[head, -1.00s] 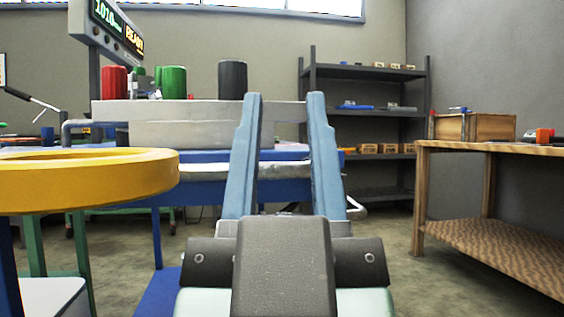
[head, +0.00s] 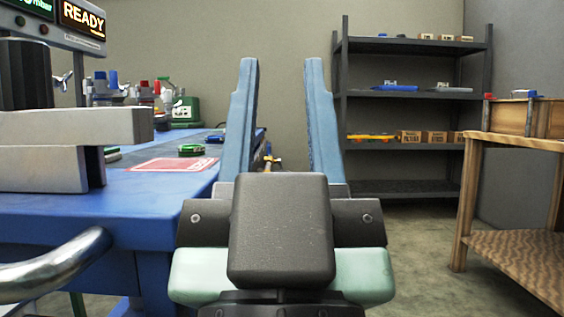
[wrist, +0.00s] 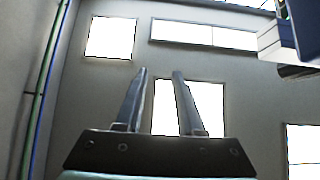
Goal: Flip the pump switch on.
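A green machine (head: 185,112) with a white dial stands at the far end of the blue table, left of centre in the head view. It may be the pump; I cannot make out a switch on it. My gripper (head: 282,62) is raised, with its two blue fingers well apart and nothing between them. It is in front of and to the right of the blue table (head: 140,215), well short of the green machine. The wrist view also shows the gripper (wrist: 160,72) open and empty, against a wall with bright windows.
A grey block fixture (head: 50,160) and a display reading READY (head: 82,17) stand at the left. A metal rail (head: 50,268) is close at the lower left. A wooden bench (head: 515,140) is at the right and dark shelving (head: 410,190) behind. Floor between table and bench is clear.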

